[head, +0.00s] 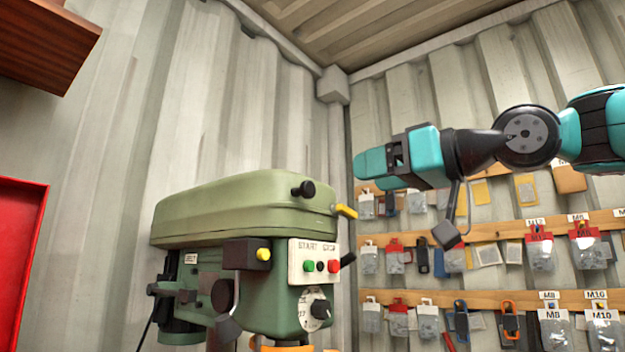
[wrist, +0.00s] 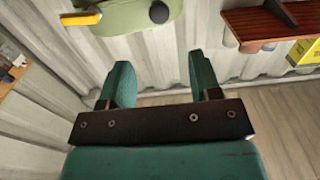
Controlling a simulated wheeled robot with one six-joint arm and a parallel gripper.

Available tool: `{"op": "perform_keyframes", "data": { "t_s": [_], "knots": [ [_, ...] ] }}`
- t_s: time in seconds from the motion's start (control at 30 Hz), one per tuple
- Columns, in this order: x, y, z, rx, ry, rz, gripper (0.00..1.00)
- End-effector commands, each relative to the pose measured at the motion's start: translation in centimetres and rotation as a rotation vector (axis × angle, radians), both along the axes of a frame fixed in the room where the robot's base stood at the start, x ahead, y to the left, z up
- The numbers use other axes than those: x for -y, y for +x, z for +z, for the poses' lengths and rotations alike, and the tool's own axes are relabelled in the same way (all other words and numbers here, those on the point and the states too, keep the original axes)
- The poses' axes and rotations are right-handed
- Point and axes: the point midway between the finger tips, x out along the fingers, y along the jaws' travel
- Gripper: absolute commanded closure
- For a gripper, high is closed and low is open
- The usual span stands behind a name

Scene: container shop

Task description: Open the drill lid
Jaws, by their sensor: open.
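The drill is a green machine (head: 262,290) at the lower middle of the head view. Its long pale green lid (head: 235,210) lies shut on top. A black knob (head: 303,190) sits on the lid's front end, and a yellow lever (head: 346,212) sticks out near its right corner. My gripper (head: 366,168) is up and to the right of the lid, apart from it and empty. In the wrist view the open teal fingers (wrist: 163,82) have only wall between them. The lid (wrist: 135,14), knob (wrist: 159,12) and yellow lever (wrist: 80,19) show beyond them at the top.
A start/stop panel (head: 314,263) is on the drill's front. Shelves with hanging bags of parts (head: 541,250) cover the wall at right, behind my arm. A wooden shelf (head: 45,45) is at upper left, above a red panel (head: 20,250). The space above the lid is clear.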

Motion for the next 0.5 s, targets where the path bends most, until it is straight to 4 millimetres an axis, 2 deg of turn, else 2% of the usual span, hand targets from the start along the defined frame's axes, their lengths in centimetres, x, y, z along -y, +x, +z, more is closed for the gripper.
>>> {"op": "perform_keyframes", "data": {
  "t_s": [0.03, 0.3, 0.5],
  "knots": [
    [-1.2, 0.7, 0.4, -0.004, -0.001, 0.008, 0.42],
    [-6.0, 4.5, 0.4, -0.005, -0.003, 0.003, 0.42],
    [-8.4, 6.5, 0.3, -0.002, -0.002, 0.001, 0.42]
  ]
}}
